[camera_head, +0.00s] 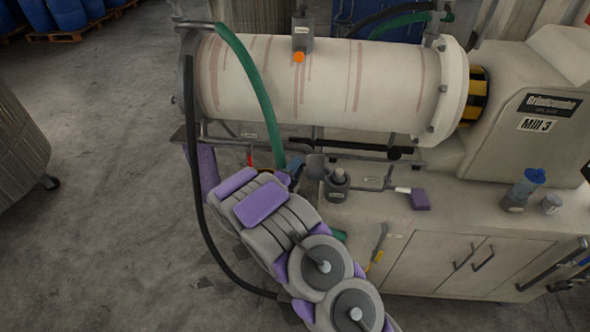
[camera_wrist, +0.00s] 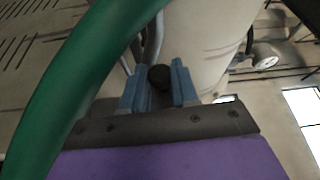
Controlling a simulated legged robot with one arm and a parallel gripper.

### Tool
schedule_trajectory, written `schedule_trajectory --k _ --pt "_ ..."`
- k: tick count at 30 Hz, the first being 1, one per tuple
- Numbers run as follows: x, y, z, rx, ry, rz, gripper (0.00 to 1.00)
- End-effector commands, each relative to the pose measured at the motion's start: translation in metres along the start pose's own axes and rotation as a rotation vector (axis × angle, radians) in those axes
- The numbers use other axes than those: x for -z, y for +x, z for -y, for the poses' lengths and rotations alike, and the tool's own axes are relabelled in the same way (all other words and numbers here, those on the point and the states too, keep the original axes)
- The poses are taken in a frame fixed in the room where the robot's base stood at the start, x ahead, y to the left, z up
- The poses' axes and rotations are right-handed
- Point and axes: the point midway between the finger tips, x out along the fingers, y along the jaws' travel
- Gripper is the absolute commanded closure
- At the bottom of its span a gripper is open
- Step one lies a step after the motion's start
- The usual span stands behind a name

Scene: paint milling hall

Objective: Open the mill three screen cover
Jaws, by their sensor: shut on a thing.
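Mill 3, labelled on its beige housing (camera_head: 515,150), carries a large pale horizontal cylinder (camera_head: 330,85) with reddish streaks and a bolted end flange. I cannot tell which part is the screen cover. My gripper (camera_head: 293,168) is under the cylinder's left half, mostly hidden behind my purple and grey arm. In the wrist view my blue fingers (camera_wrist: 159,85) are shut on a dark round knob (camera_wrist: 160,77), with the pale cylinder (camera_wrist: 200,45) just behind. What the knob is fixed to is hidden.
A green hose (camera_head: 255,85) hangs close beside my gripper and crosses the wrist view (camera_wrist: 75,75). A black hose (camera_head: 195,180) loops down to the left. A purple-headed tool (camera_head: 419,199) and a blue-topped bottle (camera_head: 527,187) are on the bench.

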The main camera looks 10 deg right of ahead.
Motion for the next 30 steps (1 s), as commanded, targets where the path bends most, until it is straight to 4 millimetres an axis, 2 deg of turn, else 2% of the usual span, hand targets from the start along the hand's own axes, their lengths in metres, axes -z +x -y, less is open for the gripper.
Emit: schedule_trajectory --k 12,25,26,30 --pt "0.010 0.004 0.017 -0.082 0.203 -0.002 1.00" --pt "0.011 0.005 0.019 -0.095 0.222 -0.002 1.00" --pt "0.012 0.005 0.018 -0.095 0.222 -0.003 0.69" --pt "0.011 0.004 0.019 -0.094 0.222 -0.001 0.56"
